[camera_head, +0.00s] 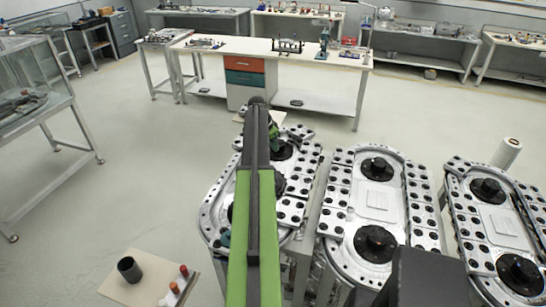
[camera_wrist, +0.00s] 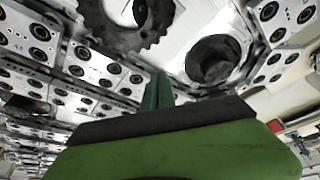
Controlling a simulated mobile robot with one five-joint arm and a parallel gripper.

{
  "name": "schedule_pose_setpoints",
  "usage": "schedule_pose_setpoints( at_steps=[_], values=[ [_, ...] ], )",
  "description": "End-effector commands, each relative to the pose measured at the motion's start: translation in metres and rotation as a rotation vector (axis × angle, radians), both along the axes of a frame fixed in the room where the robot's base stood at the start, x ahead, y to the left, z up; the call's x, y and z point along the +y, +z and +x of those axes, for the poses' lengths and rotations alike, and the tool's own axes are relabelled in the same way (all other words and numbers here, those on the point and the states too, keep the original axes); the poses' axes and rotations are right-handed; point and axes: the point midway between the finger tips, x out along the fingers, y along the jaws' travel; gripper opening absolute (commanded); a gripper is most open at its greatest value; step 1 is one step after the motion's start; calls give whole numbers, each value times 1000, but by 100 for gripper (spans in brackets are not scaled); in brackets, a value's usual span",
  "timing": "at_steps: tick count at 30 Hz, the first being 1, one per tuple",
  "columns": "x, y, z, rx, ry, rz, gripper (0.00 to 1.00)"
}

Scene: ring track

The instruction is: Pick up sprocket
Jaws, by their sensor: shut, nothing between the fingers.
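In the wrist view, a dark toothed ring, the sprocket (camera_wrist: 105,30), lies at the top on the pale plate of a track and is cut off by the frame edge. My gripper (camera_wrist: 158,90) shows as narrow green fingers held together, with nothing between them. The fingers point toward the plate below and to the right of the sprocket, apart from it in the picture. In the head view, my arm covers much of the left track, and my gripper (camera_head: 274,135) shows partly at its far end. I cannot clearly make out the sprocket there.
The left ring track (camera_head: 211,220) lies under my arm. The middle track (camera_head: 337,180) and right track (camera_head: 456,190) stand beside it. A black hub (camera_wrist: 212,60) is right of the sprocket. A small table (camera_head: 120,285) with a black cylinder stands front left.

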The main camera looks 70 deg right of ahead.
Motion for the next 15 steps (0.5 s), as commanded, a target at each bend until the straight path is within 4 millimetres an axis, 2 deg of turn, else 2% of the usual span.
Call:
schedule_pose_setpoints(
  at_steps=[15],
  values=[
    [-26,-100,-18,-1,0,1,0]
  ],
)
